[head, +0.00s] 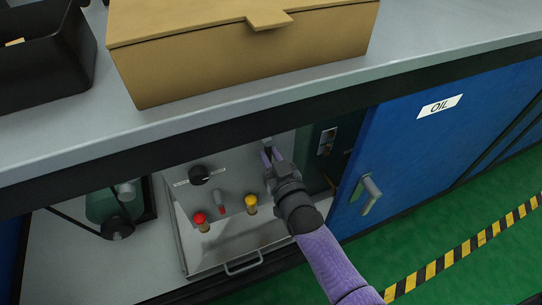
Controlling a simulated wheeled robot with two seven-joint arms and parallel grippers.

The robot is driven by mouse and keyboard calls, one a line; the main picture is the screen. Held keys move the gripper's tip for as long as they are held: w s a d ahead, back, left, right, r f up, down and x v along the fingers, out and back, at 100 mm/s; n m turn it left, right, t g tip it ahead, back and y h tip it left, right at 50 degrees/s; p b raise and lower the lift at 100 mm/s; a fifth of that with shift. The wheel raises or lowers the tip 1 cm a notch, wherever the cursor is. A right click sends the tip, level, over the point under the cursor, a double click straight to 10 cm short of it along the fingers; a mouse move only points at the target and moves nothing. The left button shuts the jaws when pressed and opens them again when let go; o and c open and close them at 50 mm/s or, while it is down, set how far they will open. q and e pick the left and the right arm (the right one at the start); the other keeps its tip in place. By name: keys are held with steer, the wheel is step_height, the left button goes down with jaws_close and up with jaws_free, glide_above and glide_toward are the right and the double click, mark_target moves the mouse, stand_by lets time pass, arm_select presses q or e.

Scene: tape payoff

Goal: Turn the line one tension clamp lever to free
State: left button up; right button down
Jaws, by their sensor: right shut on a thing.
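My right gripper (268,158) comes in from the lower right, on a purple arm. It reaches under the bench edge to the upper right of a light grey panel (228,180). Its fingers are shut on a small part at the panel, which I take to be the tension clamp lever. The fingers cover most of this part, so its angle and any marking cannot be read. My left gripper is not in view.
The panel also carries a black knob (200,175), a small red-tipped lever (221,209), a red knob (199,218) and a yellow knob (251,201). A blue door (420,160) marked OIL stands right of my gripper. A cardboard box (240,55) sits on the bench above.

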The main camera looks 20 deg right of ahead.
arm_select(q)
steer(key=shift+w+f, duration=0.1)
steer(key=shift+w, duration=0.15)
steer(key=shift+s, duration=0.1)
arm_select(e)
steer(key=shift+d, duration=0.1)
arm_select(q)
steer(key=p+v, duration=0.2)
steer(key=p, duration=0.1)
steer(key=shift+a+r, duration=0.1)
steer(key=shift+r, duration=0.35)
arm_select(e)
steer(key=d+r+n, duration=0.1)
steer(key=n, duration=0.5)
steer(key=d+r+n, duration=0.1)
steer(key=n, duration=0.5)
steer(key=d+r+n, duration=0.1)
steer(key=n, duration=0.5)
steer(key=shift+d+r, duration=0.3)
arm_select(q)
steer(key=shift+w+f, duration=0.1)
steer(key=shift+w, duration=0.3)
